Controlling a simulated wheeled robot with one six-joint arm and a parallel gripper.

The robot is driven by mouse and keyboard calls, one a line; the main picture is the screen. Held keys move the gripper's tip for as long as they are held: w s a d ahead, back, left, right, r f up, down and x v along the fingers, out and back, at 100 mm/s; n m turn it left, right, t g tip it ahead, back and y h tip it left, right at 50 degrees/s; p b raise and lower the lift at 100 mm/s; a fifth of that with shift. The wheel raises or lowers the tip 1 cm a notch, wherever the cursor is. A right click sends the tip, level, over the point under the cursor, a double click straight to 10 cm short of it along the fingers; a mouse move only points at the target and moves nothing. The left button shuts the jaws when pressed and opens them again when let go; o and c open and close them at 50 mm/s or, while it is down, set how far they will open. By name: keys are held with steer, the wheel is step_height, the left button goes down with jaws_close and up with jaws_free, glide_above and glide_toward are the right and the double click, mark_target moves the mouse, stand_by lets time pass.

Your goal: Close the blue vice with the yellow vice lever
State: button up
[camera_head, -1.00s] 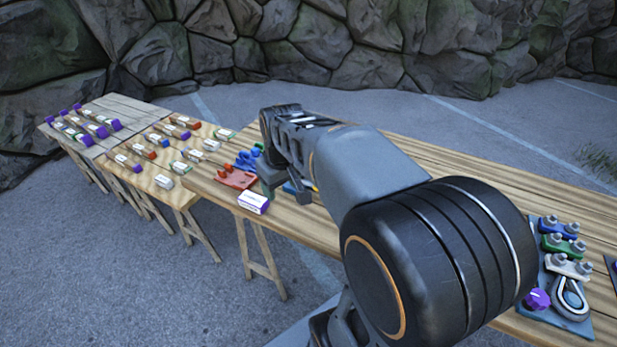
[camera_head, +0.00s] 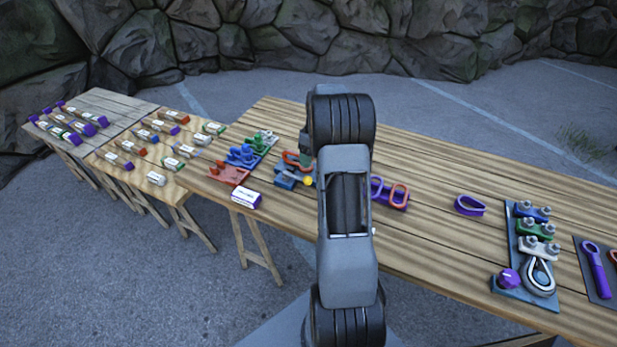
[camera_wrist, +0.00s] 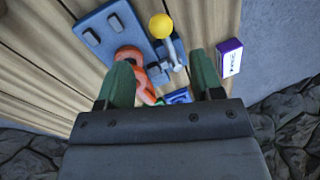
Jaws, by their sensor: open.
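The blue vice (camera_head: 284,181) sits on the long wooden table, left of my arm in the head view. In the wrist view its blue base (camera_wrist: 133,48) carries grey blocks. The yellow vice lever's round knob (camera_head: 308,181) is at the vice's right side; in the wrist view the yellow knob (camera_wrist: 161,26) tops a grey rod. An orange-red loop (camera_wrist: 138,72) lies against the vice. My gripper (camera_wrist: 163,80) is open, its two green fingers apart, with nothing clearly held between them. The knob appears beyond the fingertips. My arm hides most of the gripper in the head view.
A white-and-purple box (camera_head: 246,198) sits at the table's front edge, left of the vice. Red, blue and green clamp parts (camera_head: 242,156) stand behind it. Purple and orange loops (camera_head: 390,192) lie right of my arm. A clamp board (camera_head: 525,284) stands farther right.

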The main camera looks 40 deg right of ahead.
mark_target(309, 177)
steer(key=f, duration=0.3)
steer(key=a+f+p, duration=0.1)
steer(key=f, duration=0.4)
steer(key=shift+s+a+f, duration=0.25)
steer(key=shift+a+f, duration=0.1)
steer(key=shift+f, duration=0.05)
jaws_close()
